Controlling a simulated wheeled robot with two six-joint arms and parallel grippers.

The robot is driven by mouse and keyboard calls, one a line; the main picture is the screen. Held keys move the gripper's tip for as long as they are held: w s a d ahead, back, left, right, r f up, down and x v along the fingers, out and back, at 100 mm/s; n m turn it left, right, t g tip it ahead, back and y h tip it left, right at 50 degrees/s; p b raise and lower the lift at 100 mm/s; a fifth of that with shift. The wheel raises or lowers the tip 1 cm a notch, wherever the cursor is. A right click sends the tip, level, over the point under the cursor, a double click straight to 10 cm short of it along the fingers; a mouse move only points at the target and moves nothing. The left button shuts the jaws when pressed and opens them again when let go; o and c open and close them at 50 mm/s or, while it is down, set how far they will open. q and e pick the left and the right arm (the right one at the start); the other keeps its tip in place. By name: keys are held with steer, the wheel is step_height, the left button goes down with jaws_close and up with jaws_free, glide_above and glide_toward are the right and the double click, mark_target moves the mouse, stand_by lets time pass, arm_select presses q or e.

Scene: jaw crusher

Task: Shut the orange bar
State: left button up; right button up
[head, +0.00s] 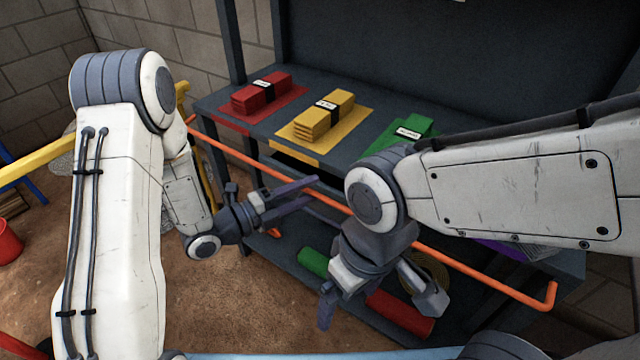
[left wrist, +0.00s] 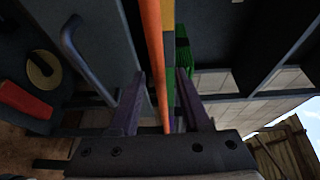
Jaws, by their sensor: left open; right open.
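The orange bar (head: 480,274) runs along the front of the dark workbench, from the back left to a bent end at the front right. My left gripper (head: 314,188) is open, its fingers pointing right at the middle of the bar. In the left wrist view the bar (left wrist: 153,40) passes between the two open fingers, with visible space on both sides; whether it touches them I cannot tell. My right gripper (head: 380,311) is open and empty, pointing down in front of the lower shelf. My right arm hides part of the bar.
A red roll (head: 400,313) and a green roll (head: 313,262) lie on the lower shelf. The dirt floor at the left is partly free.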

mark_target(311, 190)
arm_select(q)
steer(key=shift+x, duration=1.75)
jaws_close()
steer(key=shift+r, duration=0.1)
